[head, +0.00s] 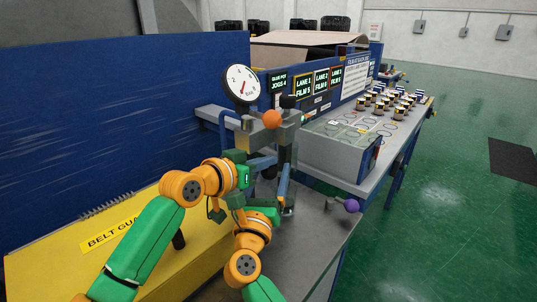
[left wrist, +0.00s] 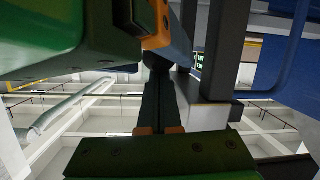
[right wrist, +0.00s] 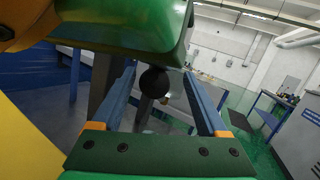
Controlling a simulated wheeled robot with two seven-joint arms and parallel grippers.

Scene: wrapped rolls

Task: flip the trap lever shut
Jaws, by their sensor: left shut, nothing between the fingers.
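I cannot tell for certain which handle is the trap lever. The glue stand (head: 284,130) carries an orange ball knob (head: 272,118) and a black knob (head: 288,101) at its top. A purple ball knob (head: 351,205) sticks out low on the right. My left gripper (head: 272,161) is shut and empty beside the stand, below the orange knob; its closed fingers show in the left wrist view (left wrist: 158,100). My right gripper (head: 287,170) is open, its blue fingers pointing up near the stand. In the right wrist view a black ball (right wrist: 154,82) appears between the spread fingers, not visibly gripped.
A round pressure gauge (head: 241,84) stands behind the stand. The yellow belt guard (head: 60,262) lies at left, before a blue wall (head: 120,110). A clear-topped box (head: 345,145) and a bench with several wrapped rolls extend right. Green floor (head: 440,200) is open.

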